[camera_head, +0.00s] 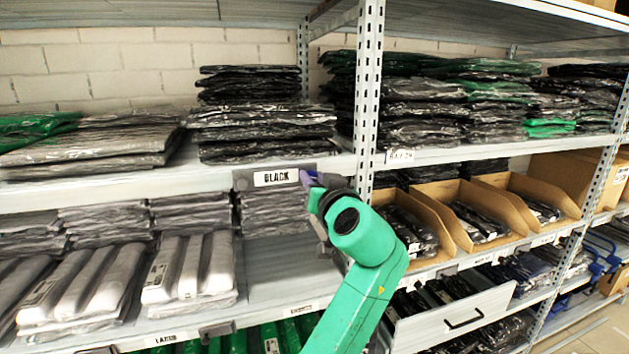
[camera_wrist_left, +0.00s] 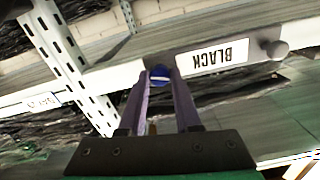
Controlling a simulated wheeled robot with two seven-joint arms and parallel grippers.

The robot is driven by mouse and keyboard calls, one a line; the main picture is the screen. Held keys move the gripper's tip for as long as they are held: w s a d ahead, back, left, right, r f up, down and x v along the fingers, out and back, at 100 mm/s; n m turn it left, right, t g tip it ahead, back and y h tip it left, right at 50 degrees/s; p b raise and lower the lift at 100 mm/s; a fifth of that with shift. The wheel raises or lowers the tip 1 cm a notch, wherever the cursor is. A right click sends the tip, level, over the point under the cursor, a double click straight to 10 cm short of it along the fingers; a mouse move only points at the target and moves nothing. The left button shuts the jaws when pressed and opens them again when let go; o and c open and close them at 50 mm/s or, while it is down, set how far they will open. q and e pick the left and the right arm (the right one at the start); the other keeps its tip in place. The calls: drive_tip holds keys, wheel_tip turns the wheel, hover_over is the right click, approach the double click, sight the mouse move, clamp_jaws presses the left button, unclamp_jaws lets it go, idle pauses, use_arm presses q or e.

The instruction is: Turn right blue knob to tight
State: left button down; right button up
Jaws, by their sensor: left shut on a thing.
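The right blue knob (camera_wrist_left: 160,74) is at the right end of the BLACK label holder on the shelf edge. In the left wrist view, which is turned nearly upside down, it shows between my fingertips. My left gripper (camera_head: 309,179) reaches the label's right end in the head view. Its two purple fingers (camera_wrist_left: 160,82) are shut on the blue knob, one on each side. A white line shows across the knob's face. In the head view my fingers and wrist mostly hide the knob. My right gripper is in neither view.
The BLACK label (camera_head: 276,177) sits beside the knob, with a grey knob (camera_wrist_left: 276,50) at its other end. A perforated metal post (camera_head: 368,90) stands close right of my gripper. Bagged garments (camera_head: 262,115) lie above; cardboard bins (camera_head: 440,195) stand right.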

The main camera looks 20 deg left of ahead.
use_arm(q)
drive_tip(key=m, duration=0.3)
drive_tip(key=shift+m, duration=0.4)
drive_tip(key=m+p, duration=0.1)
drive_tip(key=m, duration=0.2)
drive_tip(key=shift+m, duration=0.3)
drive_tip(key=m+p, duration=0.1)
drive_tip(key=m, duration=0.2)
drive_tip(key=shift+r+m+p, duration=0.1)
drive_tip(key=shift+m+p, duration=0.2)
drive_tip(key=shift+p, duration=0.05)
drive_tip(key=shift+m+p, duration=0.7)
drive_tip(key=shift+m, duration=0.9)
drive_tip(key=c, duration=0.6)
unclamp_jaws()
drive_tip(key=shift+w+a, duration=0.1)
drive_tip(key=shift+w, duration=0.05)
